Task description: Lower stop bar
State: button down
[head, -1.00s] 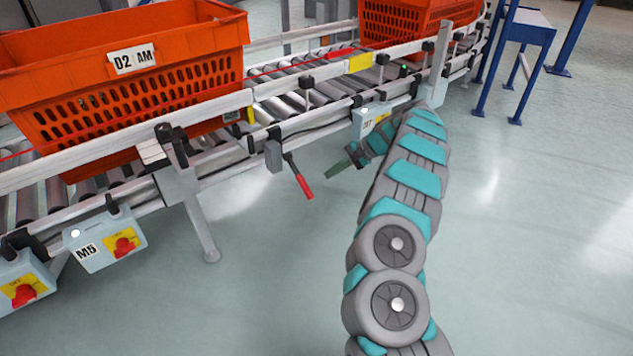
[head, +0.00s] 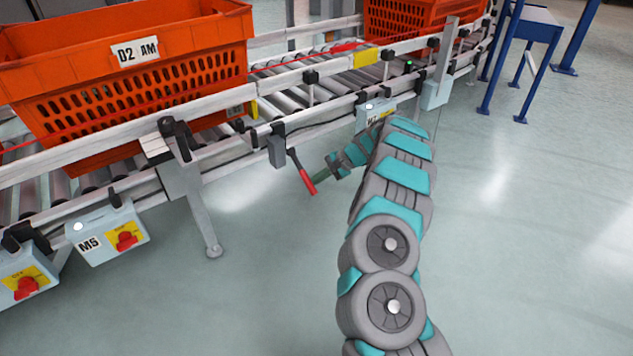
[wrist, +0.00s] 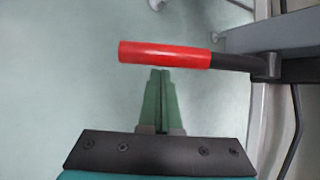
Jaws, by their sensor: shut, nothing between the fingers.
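A lever with a red grip (head: 301,172) hangs down and slightly right from a grey box (head: 277,148) on the conveyor's near side. In the wrist view the red grip (wrist: 165,54) lies across the picture, its dark rod running right to a bracket. My gripper (head: 322,174) is just right of the grip in the head view. Its green fingers (wrist: 160,74) are shut together and empty, with tips just below the grip in the wrist picture; I cannot tell whether they touch it. A yellow piece (head: 253,109) stands by the near tote's right end; whether it is the stop bar is unclear.
An orange tote (head: 150,85) marked D2 AM sits on the roller conveyor, another (head: 412,18) farther back. Bare rollers (head: 290,95) lie between them. A conveyor leg (head: 205,220) stands left of the lever. Switch boxes (head: 108,238) hang at the lower left. Floor to the right is open.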

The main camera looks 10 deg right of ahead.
jog(key=shift+s+r, duration=0.5)
jog(key=shift+r, duration=0.1)
